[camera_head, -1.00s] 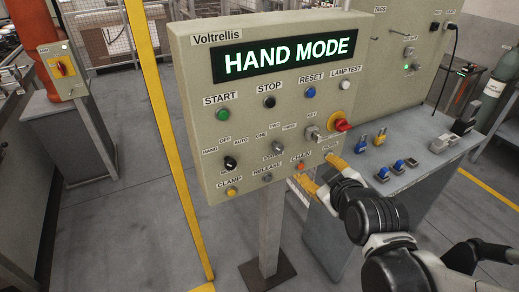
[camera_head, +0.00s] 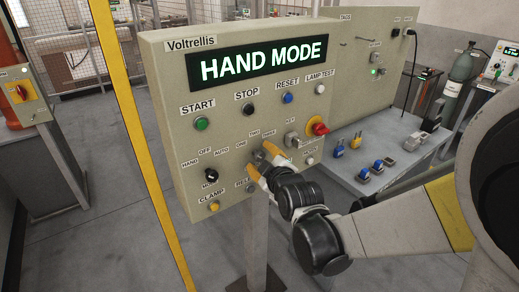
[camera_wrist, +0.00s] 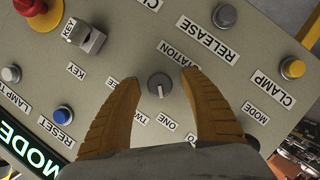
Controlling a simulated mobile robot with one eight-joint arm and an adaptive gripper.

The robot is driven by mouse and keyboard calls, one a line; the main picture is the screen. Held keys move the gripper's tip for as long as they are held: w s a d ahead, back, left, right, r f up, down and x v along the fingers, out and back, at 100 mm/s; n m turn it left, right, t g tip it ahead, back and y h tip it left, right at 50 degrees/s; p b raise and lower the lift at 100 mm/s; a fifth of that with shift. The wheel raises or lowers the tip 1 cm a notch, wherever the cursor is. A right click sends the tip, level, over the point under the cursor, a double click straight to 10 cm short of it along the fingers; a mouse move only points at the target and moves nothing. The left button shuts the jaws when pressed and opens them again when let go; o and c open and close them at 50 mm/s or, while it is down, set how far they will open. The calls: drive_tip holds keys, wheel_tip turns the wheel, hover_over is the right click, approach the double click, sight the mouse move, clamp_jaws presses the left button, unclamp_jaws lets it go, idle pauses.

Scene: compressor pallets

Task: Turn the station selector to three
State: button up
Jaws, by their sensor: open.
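The station selector (camera_wrist: 159,86) is a small round grey knob on the beige control panel (camera_head: 165,110). In the wrist view its white mark points down the picture, toward the ONE and TWO labels; I cannot tell exactly which. The THREE label is partly hidden by the left finger. My gripper (camera_wrist: 160,76) is open, with one yellow finger on each side of the knob and visible gaps to it. In the head view my gripper (camera_head: 257,167) is at the panel's lower middle and largely covers the selector.
The key switch (camera_wrist: 85,38), red emergency stop (camera_head: 318,128), release button (camera_wrist: 224,16) and clamp button (camera_head: 213,206) are close by on the panel. A mode selector (camera_head: 211,175) is to the left. A yellow post (camera_head: 125,110) stands left of the panel.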

drive_tip(key=shift+w+a, duration=0.1)
drive_tip(key=shift+w, duration=0.15)
clamp_jaws()
